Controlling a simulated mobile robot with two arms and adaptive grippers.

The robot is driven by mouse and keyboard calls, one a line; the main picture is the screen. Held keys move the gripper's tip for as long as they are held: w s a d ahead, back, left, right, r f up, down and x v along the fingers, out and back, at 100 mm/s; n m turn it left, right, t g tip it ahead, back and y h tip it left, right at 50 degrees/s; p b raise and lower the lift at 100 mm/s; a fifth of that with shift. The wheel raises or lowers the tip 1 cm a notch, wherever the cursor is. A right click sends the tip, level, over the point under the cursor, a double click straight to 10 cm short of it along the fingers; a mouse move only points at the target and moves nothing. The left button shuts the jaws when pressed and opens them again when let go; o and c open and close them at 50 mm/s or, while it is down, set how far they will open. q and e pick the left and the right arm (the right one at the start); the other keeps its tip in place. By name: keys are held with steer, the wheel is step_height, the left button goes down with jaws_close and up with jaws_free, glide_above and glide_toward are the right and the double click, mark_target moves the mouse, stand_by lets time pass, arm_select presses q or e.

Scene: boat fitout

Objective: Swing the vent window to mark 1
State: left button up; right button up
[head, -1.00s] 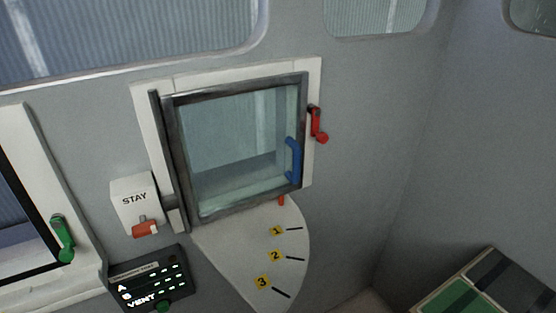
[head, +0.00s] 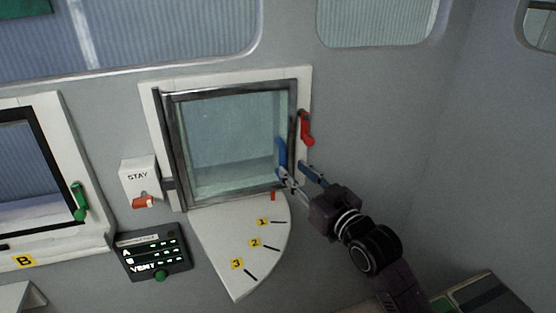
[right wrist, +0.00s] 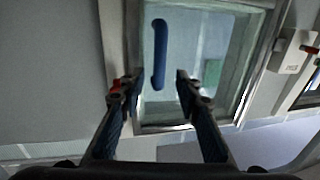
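The vent window (head: 228,140) has a dark metal frame and looks closed or nearly closed in its white surround. Its upright blue handle (head: 281,152) is near the right edge of the pane. The white quarter-round plate (head: 228,230) below has mark 1 (head: 263,222), then marks 2 and 3; a small red pointer (head: 272,196) is above mark 1. My right gripper (head: 299,172) is open and empty by the handle's lower end. In the right wrist view, the handle (right wrist: 159,55) shows ahead between the spread fingertips (right wrist: 155,77), apart from both. My left gripper is not in view.
A red latch (head: 306,128) is on the surround's right side, close to my right gripper. A STAY box (head: 138,177) with an orange-red lever is left of the window. Below it are a dark indicator panel (head: 152,255) and another window with a green handle (head: 79,200).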

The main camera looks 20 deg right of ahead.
mark_target(285, 162)
steer(key=p+x, duration=0.1)
steer(key=x, duration=0.4)
steer(key=shift+w, duration=0.1)
steer(key=shift+w+a+p, duration=0.1)
steer(key=shift+w+p, duration=0.3)
steer(key=shift+w, duration=0.1)
steer(key=shift+w+a+f, duration=0.1)
steer(key=shift+w, duration=0.05)
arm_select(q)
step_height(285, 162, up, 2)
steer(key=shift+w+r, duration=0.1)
arm_select(e)
steer(key=shift+c, duration=0.2)
steer(key=shift+c, duration=1.2)
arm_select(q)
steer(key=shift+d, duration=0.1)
arm_select(e)
jaws_close()
